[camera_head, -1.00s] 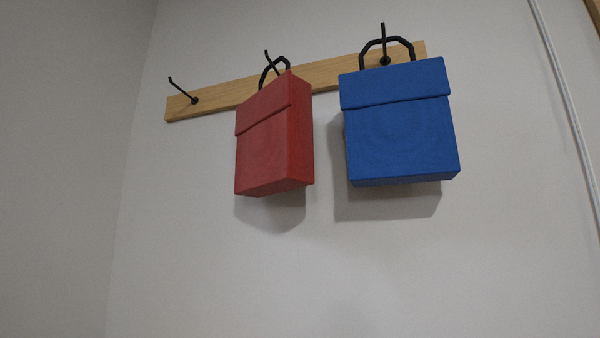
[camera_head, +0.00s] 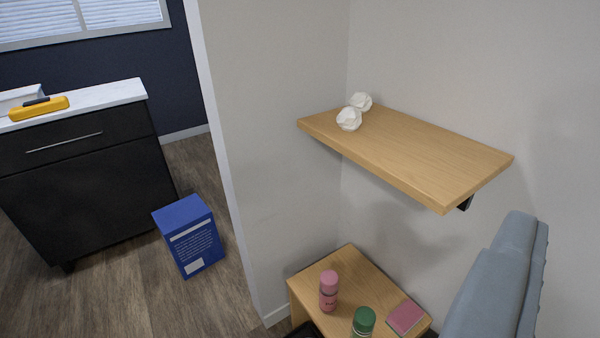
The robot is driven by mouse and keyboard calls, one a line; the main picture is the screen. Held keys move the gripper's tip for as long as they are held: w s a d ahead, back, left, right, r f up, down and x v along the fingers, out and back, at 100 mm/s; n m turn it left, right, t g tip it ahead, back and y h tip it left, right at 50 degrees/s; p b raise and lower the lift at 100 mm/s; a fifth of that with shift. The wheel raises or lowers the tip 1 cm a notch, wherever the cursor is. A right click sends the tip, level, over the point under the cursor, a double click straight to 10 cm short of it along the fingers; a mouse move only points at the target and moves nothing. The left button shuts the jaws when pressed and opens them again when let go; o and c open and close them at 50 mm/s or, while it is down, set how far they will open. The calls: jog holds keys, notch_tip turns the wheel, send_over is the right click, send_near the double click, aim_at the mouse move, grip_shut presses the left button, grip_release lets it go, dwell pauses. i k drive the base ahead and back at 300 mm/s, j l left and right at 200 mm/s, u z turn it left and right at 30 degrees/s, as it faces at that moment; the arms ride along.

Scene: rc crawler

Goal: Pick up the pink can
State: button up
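The pink can (camera_head: 328,291) stands upright on a small wooden table (camera_head: 357,268) at the lower middle of the view. It has a pink top and a darker band around its body. A green-topped can (camera_head: 363,321) stands to its right and nearer, partly cut off by the bottom edge. A flat pink block (camera_head: 405,318) lies further right on the same table.
A wooden wall shelf (camera_head: 430,157) with two crumpled white balls (camera_head: 349,118) hangs above the table. A grey-blue seat or cushion (camera_head: 500,285) stands at right. A blue box (camera_head: 189,236) stands on the floor at left, near a dark cabinet (camera_head: 90,185). Floor between is clear.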

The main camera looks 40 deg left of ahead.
aim_at(329, 279)
jog(key=u, duration=0.85)
jog(key=k+l+u, duration=0.2)
jog(key=l, duration=0.2)
